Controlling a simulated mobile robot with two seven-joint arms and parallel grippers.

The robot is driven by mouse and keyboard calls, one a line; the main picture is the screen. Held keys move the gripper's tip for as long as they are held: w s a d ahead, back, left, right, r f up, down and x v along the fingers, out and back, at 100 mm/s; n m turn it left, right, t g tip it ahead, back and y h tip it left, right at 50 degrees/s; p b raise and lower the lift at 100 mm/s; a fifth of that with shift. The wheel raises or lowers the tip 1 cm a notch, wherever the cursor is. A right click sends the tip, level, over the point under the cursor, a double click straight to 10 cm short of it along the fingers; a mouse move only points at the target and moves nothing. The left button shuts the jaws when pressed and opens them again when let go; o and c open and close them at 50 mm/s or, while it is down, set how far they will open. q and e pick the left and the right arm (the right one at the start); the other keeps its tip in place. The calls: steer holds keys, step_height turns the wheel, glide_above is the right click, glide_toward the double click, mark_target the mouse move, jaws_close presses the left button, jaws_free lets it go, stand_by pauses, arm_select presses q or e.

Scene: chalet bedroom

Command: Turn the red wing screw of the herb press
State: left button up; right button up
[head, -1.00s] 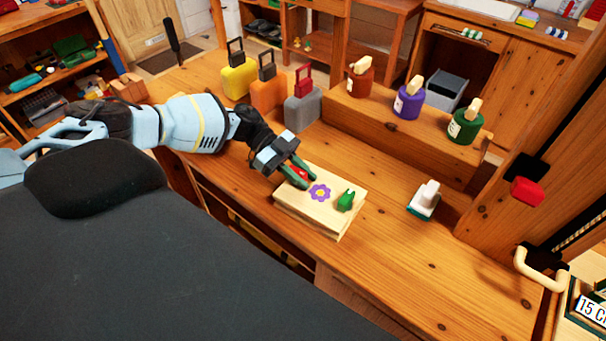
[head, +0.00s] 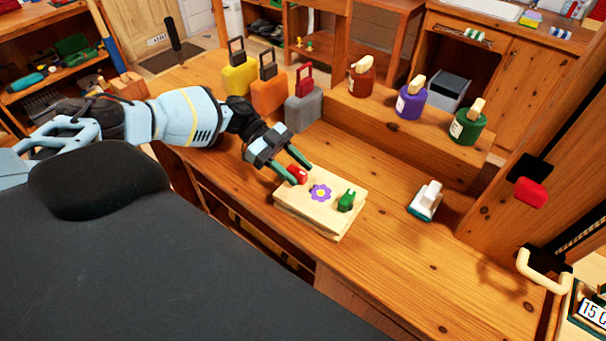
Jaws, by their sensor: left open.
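The herb press (head: 338,225) is a pale wooden block of stacked boards on the desk, with a purple flower on its top. The red wing screw (head: 298,175) stands at its far left corner. A green wing screw (head: 346,200) stands at its right side. My left gripper (head: 298,170) has its two green-edged fingers apart, close to the red screw and partly around it. Whether a finger touches the screw cannot be told. My right gripper is not in view.
Yellow, orange and grey cases (head: 303,112) stand behind the press. Brown, purple and green bottles (head: 466,125) stand on a raised shelf. A white-topped stamp-like object (head: 426,200) sits to the right.

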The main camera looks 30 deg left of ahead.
mark_target(293, 168)
arm_select(q)
steer(key=v, duration=0.4)
steer(key=shift+a+b, duration=0.3)
steer(key=shift+b, duration=0.1)
steer(key=shift+a+r, duration=0.15)
steer(key=shift+a, duration=0.05)
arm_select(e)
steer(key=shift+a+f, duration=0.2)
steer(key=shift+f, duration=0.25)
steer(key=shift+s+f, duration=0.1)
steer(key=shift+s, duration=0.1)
